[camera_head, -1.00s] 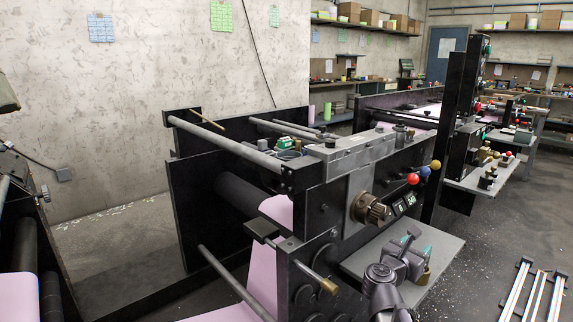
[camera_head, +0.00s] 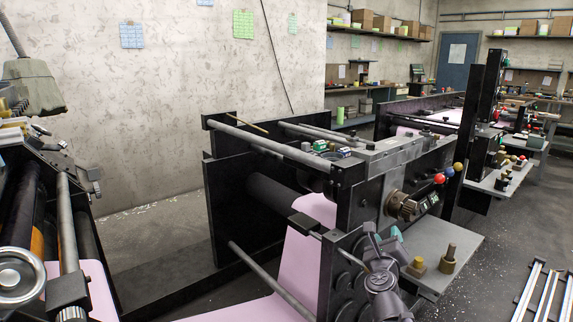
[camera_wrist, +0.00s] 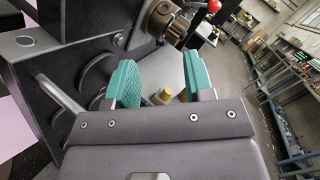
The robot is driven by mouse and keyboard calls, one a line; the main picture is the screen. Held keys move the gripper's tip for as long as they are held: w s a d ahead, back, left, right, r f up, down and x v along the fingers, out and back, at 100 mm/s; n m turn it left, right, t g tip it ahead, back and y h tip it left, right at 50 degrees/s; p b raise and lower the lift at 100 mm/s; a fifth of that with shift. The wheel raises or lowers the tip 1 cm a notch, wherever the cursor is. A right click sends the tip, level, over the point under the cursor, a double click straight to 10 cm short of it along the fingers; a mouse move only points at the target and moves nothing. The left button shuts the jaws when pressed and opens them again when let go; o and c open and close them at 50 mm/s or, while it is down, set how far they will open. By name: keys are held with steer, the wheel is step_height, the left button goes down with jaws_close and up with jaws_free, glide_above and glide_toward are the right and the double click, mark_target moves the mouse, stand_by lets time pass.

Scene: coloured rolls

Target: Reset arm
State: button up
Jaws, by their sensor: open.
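My gripper (camera_wrist: 158,78) is open, with its two teal pads apart and nothing between them in the wrist view. In the head view my gripper (camera_head: 386,238) is at the lower right, in front of the black machine (camera_head: 345,240) and beside its side shelf (camera_head: 458,252). Part of it is hidden behind my own arm links. A brass-coloured knob (camera_head: 402,205) on the machine is above it in the picture; the knob (camera_wrist: 160,20) also shows beyond the pads in the wrist view.
Brass-coloured weights (camera_head: 448,260) stand on the side shelf. Pink sheet (camera_head: 300,255) runs through the machine. Another machine (camera_head: 65,225) stands at the left. Metal rails (camera_head: 540,290) lie at the lower right. Open floor (camera_head: 490,265) lies right of the shelf.

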steer(key=s+a+f+n+g+y, duration=0.2)
steer(key=a+f+n+g+y, duration=0.35)
steer(key=n, duration=0.65)
steer(key=s+a+f+n+g+y, duration=0.3)
steer(key=a+f+n+y, duration=0.35)
steer(key=n, duration=0.55)
steer(key=s+d+f+n+g+h, duration=0.2)
steer(key=s+f+n+g+h, duration=0.3)
steer(key=s+f+n+g, duration=0.4)
steer(key=s+d+f+b, duration=0.1)
steer(key=s+f+b, duration=0.5)
steer(key=f+b, duration=0.5)
step_height(320, 180, up, 39)
steer(key=p, duration=3.6)
steer(key=shift+w+m+h+p, duration=0.25)
steer(key=shift+m+h+p, duration=0.05)
steer(key=shift+p, duration=0.1)
